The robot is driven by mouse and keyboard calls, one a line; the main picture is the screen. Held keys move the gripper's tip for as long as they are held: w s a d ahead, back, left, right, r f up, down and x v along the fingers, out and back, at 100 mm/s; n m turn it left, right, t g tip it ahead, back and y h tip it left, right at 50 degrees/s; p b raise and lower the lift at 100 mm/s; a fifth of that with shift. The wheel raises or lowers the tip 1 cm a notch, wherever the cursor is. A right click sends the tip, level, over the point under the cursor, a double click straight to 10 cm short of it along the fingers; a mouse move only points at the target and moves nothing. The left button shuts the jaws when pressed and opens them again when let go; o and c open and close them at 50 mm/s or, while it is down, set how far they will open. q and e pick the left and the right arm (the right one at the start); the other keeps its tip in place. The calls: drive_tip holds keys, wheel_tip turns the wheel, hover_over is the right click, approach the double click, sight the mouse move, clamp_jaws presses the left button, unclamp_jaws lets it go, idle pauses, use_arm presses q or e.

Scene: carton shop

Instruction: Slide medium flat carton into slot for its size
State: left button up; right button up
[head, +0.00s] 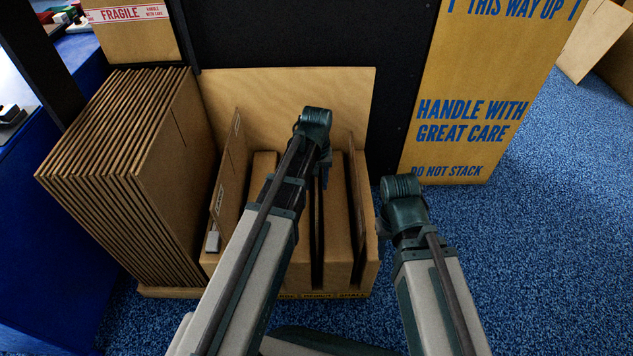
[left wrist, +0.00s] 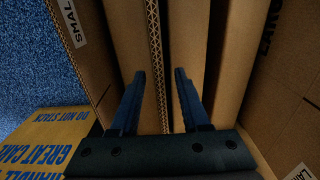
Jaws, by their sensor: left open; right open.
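A brown box with upright slots (head: 335,90) stands on the floor, with size words along its front edge. In the left wrist view a flat carton (left wrist: 156,60) shows its corrugated edge, standing on edge between the fingers of my left gripper (left wrist: 157,85). The carton lies between the board labelled SMALL (left wrist: 72,25) and the side with a partly cut-off LA label (left wrist: 300,172). The fingers are open, apart on either side of it. In the head view my left gripper (head: 322,160) is over the box's middle. My right gripper (head: 392,205) is right of the box, its fingertips hidden.
A thick stack of flat cartons (head: 130,170) stands left of the box. A tall printed carton (head: 465,120) stands behind on the right. A black panel (head: 300,35) is behind the box. Blue carpet (head: 560,240) is clear on the right.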

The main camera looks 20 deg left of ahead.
use_arm(q)
wheel_tip(320, 180, up, 14)
drive_tip(key=p, duration=1.3)
drive_tip(key=s+d+r+m+p, duration=0.2)
drive_tip(key=s+r+p, duration=0.3)
drive_tip(key=r+p, duration=0.3)
drive_tip(key=s+d+r+m+p, duration=0.2)
drive_tip(key=s+d+r+p, duration=0.3)
drive_tip(key=r+p, duration=0.4)
drive_tip(key=s+d+r+m+y+p, duration=0.1)
drive_tip(key=s+d+r+m+p, duration=0.2)
drive_tip(key=s+r+p, duration=0.3)
wheel_tip(320, 180, up, 3)
drive_tip(key=d+p, duration=0.1)
drive_tip(key=p, duration=0.2)
drive_tip(key=shift+s+f, duration=0.2)
drive_tip(key=shift+s, duration=0.15)
